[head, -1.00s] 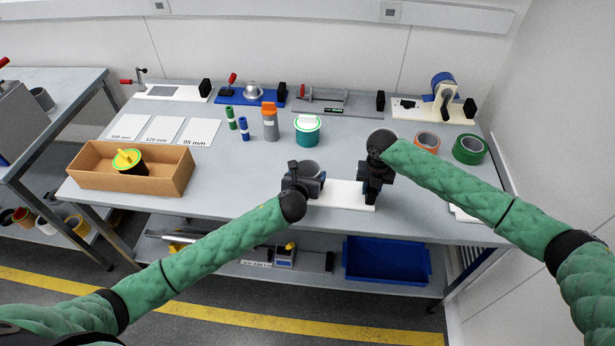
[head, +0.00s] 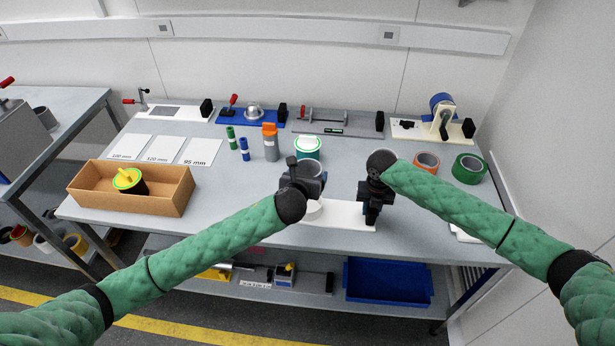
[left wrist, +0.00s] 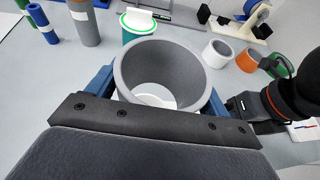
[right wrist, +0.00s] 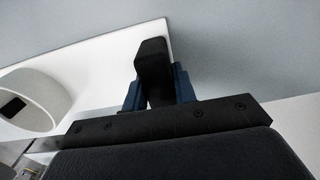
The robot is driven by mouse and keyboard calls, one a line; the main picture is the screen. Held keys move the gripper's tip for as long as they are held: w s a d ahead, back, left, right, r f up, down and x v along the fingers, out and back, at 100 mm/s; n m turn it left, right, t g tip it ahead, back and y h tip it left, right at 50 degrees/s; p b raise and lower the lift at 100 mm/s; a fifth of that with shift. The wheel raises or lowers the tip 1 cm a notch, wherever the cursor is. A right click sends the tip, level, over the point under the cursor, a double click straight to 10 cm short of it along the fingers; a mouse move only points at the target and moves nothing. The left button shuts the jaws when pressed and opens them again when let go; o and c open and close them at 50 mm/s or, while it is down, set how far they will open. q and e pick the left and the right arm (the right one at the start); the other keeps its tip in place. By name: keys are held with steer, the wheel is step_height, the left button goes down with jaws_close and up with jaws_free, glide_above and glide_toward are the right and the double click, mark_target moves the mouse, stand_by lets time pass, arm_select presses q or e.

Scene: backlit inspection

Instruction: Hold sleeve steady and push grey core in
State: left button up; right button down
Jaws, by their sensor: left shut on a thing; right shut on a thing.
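My left gripper (left wrist: 157,100) is shut on a wide grey tube, the grey core (left wrist: 145,62), which is open at the top. In the head view the core (head: 309,167) is above a short white sleeve (head: 314,211) on a white base plate (head: 350,216). The gripper hides where core and sleeve would meet, so I cannot tell if they touch. The sleeve (right wrist: 45,92) also shows at the left of the right wrist view. My right gripper (right wrist: 152,92) is shut on a black upright block (right wrist: 151,62) on the plate.
Behind stand a green-and-white tub (head: 307,148), an orange-topped grey bottle (head: 271,143), and orange (head: 427,162) and green (head: 469,168) rings. A cardboard box (head: 160,200) is at left. Fixtures line the back edge. The table between box and plate is clear.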

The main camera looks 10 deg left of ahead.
arm_select(q)
steer(key=shift+f, duration=2.45)
steer(key=shift+f, duration=2.55)
steer(key=shift+r, duration=2.2)
stand_by(0.8)
